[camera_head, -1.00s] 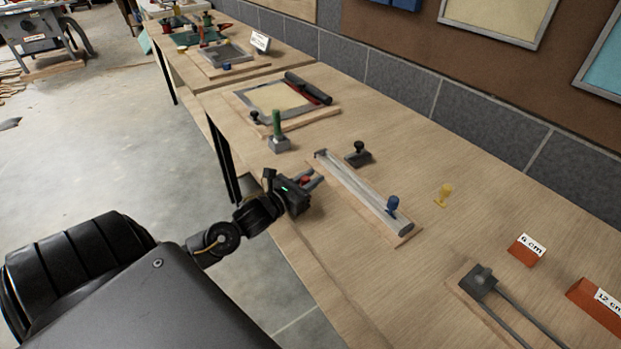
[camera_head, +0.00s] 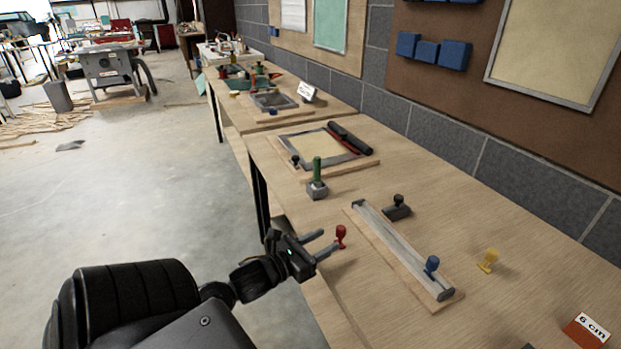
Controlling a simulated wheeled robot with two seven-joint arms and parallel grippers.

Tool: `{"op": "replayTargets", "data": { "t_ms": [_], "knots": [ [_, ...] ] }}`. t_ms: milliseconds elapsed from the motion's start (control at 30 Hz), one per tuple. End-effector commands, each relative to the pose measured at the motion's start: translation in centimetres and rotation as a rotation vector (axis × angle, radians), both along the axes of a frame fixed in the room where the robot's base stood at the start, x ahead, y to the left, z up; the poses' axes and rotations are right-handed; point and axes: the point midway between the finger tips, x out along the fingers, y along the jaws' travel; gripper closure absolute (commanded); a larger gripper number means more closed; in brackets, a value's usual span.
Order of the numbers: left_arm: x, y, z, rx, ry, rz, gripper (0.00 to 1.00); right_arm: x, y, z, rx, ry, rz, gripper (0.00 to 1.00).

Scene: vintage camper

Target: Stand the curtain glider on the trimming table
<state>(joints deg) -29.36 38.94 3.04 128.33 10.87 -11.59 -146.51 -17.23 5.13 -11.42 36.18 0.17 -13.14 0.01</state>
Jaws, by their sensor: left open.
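Several small knobbed pieces are in view, and I cannot tell for certain which the task calls the curtain glider. A red piece (camera_head: 341,236) stands upright on the wooden table (camera_head: 400,165). My left gripper (camera_head: 329,240) is open, with its fingertips pointing at the red piece and close beside it; whether they touch cannot be told. A blue piece (camera_head: 431,266) stands upright at the near end of a grey rail on a wooden strip (camera_head: 395,243). A yellow piece (camera_head: 488,260) stands on the table to the right. My right gripper is out of view.
A dark block with a knob (camera_head: 397,207) and a green-handled block (camera_head: 317,181) stand beyond the rail and gripper. A framed panel (camera_head: 310,145) lies farther back. A red "6 cm" block (camera_head: 586,332) is at lower right. Bare tabletop lies between these.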

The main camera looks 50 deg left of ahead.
Motion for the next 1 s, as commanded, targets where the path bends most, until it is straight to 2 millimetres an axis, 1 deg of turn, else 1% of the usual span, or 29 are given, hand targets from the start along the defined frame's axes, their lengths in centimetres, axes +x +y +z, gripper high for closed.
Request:
{"op": "replayTargets", "data": {
  "t_ms": [33,100,300,433,1000],
  "knots": [
    [-0.9,0.1,-0.2,0.001,0.003,0.0,0.56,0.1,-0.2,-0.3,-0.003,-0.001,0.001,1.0],
    [-1.9,0.2,-0.2,0.0,0.003,0.001,0.56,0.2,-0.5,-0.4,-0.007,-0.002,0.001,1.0],
    [-3.4,0.4,0.0,0.0,0.001,0.001,0.56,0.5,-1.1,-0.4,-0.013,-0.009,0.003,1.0],
    [-3.7,0.4,0.1,0.001,-0.001,0.001,0.56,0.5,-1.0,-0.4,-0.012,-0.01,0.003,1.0],
    [-3.7,0.4,0.1,0.0,-0.001,0.001,0.56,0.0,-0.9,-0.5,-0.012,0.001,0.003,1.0]
  ]
}}
